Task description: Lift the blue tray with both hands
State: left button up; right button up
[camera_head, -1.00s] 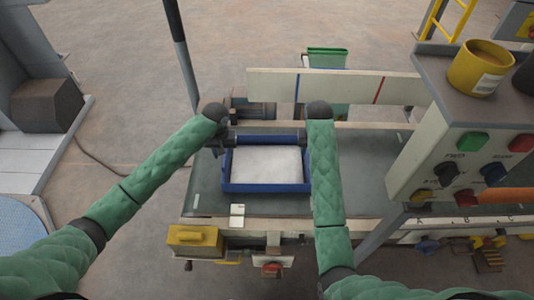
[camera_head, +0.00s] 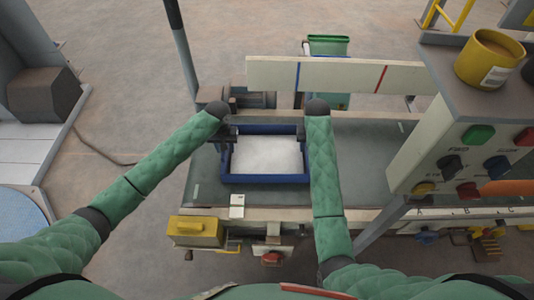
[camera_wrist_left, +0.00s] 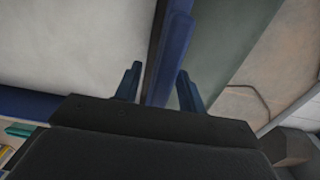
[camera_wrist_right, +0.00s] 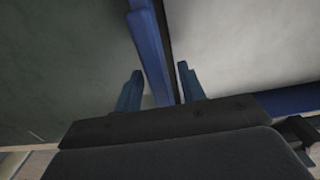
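The blue tray (camera_head: 265,179) sits on the dark conveyor belt and holds white material (camera_head: 266,155). My left gripper (camera_head: 228,132) is at the tray's left side. In the left wrist view its two fingers (camera_wrist_left: 157,88) stand apart on either side of the blue wall (camera_wrist_left: 172,50). My right gripper is mostly hidden behind its forearm in the head view, at the tray's right side. In the right wrist view its fingers (camera_wrist_right: 160,88) are also apart, with the blue wall (camera_wrist_right: 150,45) between them. Gaps show beside both walls.
A control box (camera_head: 462,150) with buttons and a yellow pot (camera_head: 489,60) stands at the right. A pale rail (camera_head: 340,75) runs behind the belt (camera_head: 205,190). A white card (camera_head: 237,206) and a yellow box (camera_head: 195,231) are at the front. A green bin (camera_head: 328,45) is behind.

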pick_arm(q)
jog(key=shift+f, duration=1.25)
pick_arm(e)
jog(key=shift+f, duration=1.25)
pick_arm(q)
grip_shut()
pick_arm(e)
grip_shut()
